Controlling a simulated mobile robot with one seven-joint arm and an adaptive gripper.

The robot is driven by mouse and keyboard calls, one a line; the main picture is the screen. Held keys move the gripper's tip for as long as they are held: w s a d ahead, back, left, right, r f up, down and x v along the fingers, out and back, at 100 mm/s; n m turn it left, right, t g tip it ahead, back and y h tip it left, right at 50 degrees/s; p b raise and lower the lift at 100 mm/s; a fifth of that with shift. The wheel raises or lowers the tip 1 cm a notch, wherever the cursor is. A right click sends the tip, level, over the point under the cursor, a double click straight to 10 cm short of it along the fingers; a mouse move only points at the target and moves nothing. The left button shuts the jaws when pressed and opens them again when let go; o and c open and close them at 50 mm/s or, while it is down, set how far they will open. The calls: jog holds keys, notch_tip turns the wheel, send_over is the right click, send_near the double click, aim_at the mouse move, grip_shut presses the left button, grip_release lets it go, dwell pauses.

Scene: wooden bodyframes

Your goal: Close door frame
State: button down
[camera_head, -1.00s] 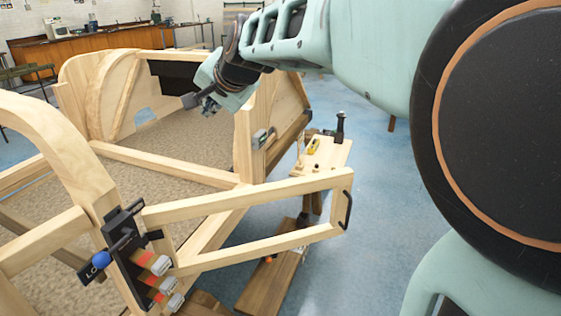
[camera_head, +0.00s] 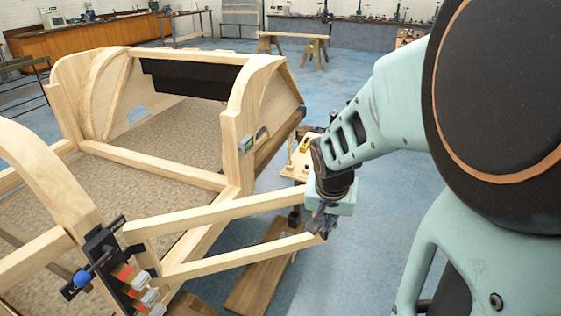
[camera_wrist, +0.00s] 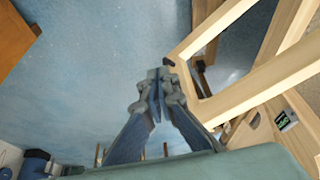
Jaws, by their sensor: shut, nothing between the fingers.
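The wooden door frame (camera_head: 216,213) stands swung out from the bodyframe (camera_head: 235,172), hinged at the black bracket with a blue knob (camera_head: 105,262) at the lower left. Its free end points right, apart from the post with a latch plate (camera_head: 246,145). My gripper (camera_head: 322,222) is at that free end and covers most of it. In the wrist view the gripper (camera_wrist: 160,76) is shut and empty, with its tips close beside the door frame's corner (camera_wrist: 182,52) and a small dark part there, probably the handle. I cannot tell whether they touch.
A wooden stand (camera_head: 297,165) with small tools is behind my gripper, and a plank (camera_head: 258,268) lies below the door. Blue floor (camera_head: 385,215) is clear to the right. A sawhorse (camera_head: 292,44) and benches stand far back.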

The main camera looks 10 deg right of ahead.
send_near(326, 233)
notch_tip(326, 233, down, 4)
jog(key=s+a, duration=0.1)
jog(key=s, duration=0.1)
jog(key=shift+w+d+p, duration=0.4)
jog(key=shift+w+d, duration=0.1)
jog(key=shift+w, duration=0.35)
jog(key=shift+w+d+p, duration=0.35)
jog(key=shift+w+d, duration=0.1)
jog(key=shift+w, duration=0.35)
jog(key=shift+w, duration=0.15)
